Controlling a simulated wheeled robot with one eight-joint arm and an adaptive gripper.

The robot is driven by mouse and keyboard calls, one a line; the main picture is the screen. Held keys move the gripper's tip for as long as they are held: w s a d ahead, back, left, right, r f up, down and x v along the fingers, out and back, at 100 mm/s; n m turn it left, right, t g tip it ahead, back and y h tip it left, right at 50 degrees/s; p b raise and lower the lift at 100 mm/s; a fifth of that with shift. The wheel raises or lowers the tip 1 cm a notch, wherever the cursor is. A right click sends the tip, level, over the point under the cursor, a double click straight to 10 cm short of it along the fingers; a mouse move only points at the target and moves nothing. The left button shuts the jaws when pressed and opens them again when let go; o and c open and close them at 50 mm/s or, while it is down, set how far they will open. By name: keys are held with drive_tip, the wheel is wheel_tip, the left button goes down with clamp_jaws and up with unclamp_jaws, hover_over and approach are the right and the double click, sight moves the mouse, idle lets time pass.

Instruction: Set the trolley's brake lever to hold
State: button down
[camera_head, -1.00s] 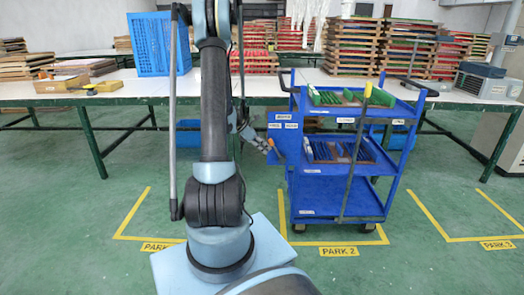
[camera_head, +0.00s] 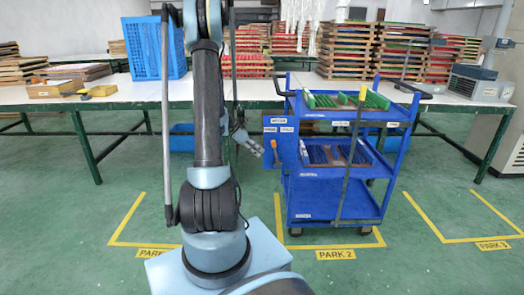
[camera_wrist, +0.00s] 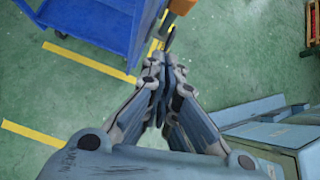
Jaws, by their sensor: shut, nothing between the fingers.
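The blue trolley (camera_head: 330,218) stands in the PARK 2 bay. On its left side is a blue panel (camera_head: 288,150) with small white labels, too small to read surely. The brake lever (camera_head: 274,150), with an orange grip, hangs at this panel below the labels. My gripper (camera_head: 259,151) is just left of the lever, shut and empty, with a small gap visible in the head view. In the wrist view my gripper (camera_wrist: 163,68) points toward an orange part (camera_wrist: 181,6) at the top edge, probably the lever's grip. Contact cannot be judged there.
The trolley carries green and blue slats on its upper shelves; its bottom shelf is empty. A long white table (camera_head: 120,97) with a blue crate (camera_head: 153,48) and stacked trays runs behind. Green floor (camera_head: 420,270) is free in front and to the right.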

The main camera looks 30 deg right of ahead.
drive_tip(key=w+a+r, duration=0.2)
drive_tip(key=a+r, duration=0.2)
drive_tip(key=r, duration=0.5)
drive_tip(key=shift+a, duration=0.15)
drive_tip(key=shift+w+a+f+m+g+h, duration=0.3)
drive_tip(key=shift+w+a+m, duration=0.1)
drive_tip(key=shift+w+a, duration=0.25)
drive_tip(key=shift+w+a+f+m+g+h, duration=0.3)
drive_tip(key=shift+w+a+m, duration=0.15)
drive_tip(key=shift+w, duration=0.35)
drive_tip(key=shift+w+a+f+m+g+h, duration=0.25)
drive_tip(key=shift+w+a+m+g+h, duration=0.1)
drive_tip(key=shift+w+a, duration=0.3)
drive_tip(key=shift+d, duration=0.1)
